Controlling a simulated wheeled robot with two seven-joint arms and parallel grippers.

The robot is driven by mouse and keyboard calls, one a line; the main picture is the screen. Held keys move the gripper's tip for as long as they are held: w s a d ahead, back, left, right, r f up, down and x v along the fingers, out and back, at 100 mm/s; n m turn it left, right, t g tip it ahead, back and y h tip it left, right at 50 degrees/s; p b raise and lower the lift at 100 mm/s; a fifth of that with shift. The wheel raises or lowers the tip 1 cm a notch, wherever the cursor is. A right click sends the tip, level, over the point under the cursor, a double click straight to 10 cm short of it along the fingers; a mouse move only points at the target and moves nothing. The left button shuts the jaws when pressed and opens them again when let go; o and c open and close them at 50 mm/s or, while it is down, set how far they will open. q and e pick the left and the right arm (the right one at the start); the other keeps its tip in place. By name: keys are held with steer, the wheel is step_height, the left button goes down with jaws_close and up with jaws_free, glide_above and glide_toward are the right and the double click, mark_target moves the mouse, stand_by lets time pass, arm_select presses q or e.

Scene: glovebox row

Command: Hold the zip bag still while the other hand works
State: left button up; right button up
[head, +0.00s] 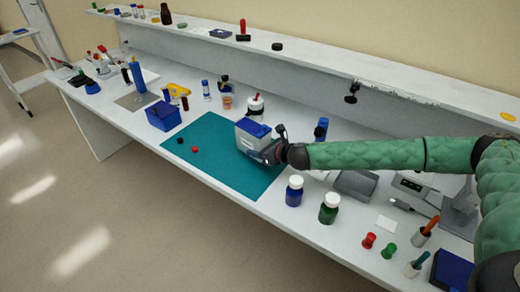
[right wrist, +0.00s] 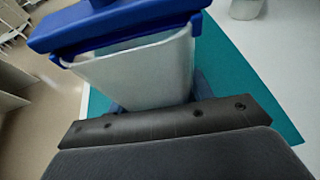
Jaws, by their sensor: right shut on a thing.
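The zip bag (head: 249,137), a pale upright body with a blue top, stands on the teal mat (head: 212,168) near its right side. In the right wrist view the bag (right wrist: 140,75) fills the upper middle, with its blue rim and top part at the upper edge. My right gripper (head: 268,152) reaches in from the right and is shut on the bag's lower side. The fingertips are mostly hidden by the bag and the gripper body in the right wrist view. My left gripper is not in view.
A small red ball (head: 195,149) and a dark ball (head: 180,141) lie on the mat. A blue bin (head: 163,116) stands left of it. A blue bottle (head: 294,192) and a green bottle (head: 329,209) stand right of it. A white-lidded jar (head: 255,106) stands behind the bag.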

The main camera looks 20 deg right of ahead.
steer(key=shift+w+f, duration=1.3)
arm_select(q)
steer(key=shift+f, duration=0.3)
arm_select(e)
steer(key=shift+a, duration=0.1)
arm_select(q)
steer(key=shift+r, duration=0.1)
arm_select(e)
steer(key=shift+w+f, duration=0.55)
steer(key=shift+w, duration=0.1)
stand_by(0.4)
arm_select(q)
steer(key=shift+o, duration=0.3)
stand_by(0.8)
